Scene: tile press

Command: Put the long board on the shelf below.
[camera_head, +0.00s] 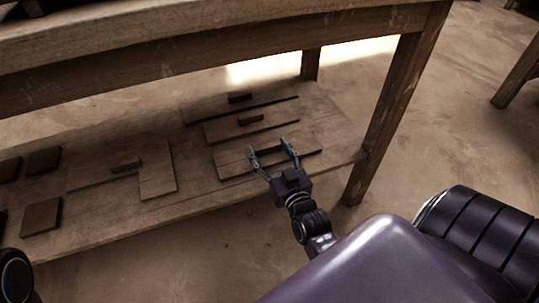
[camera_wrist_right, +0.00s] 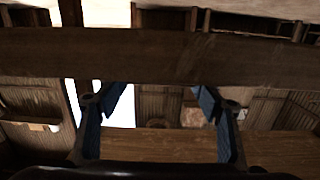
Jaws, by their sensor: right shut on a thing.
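The long board (camera_head: 234,168) is a flat brown board at the front of the right-hand group on the lower shelf (camera_head: 333,116). It lies flat on the shelf or just above it; I cannot tell which. My right gripper (camera_head: 270,148) reaches in from the front. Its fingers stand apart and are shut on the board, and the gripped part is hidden. In the right wrist view, the two blue-grey fingers (camera_wrist_right: 160,100) show with brown wood (camera_wrist_right: 165,145) below and between them. My left gripper is not in view.
Two more boards with small block handles (camera_head: 250,119) (camera_head: 240,97) lie behind. A wide board (camera_head: 100,172) and several square tiles (camera_head: 42,215) lie to the left. The table top (camera_head: 150,35) overhangs the shelf. A table leg (camera_head: 388,110) stands at the right.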

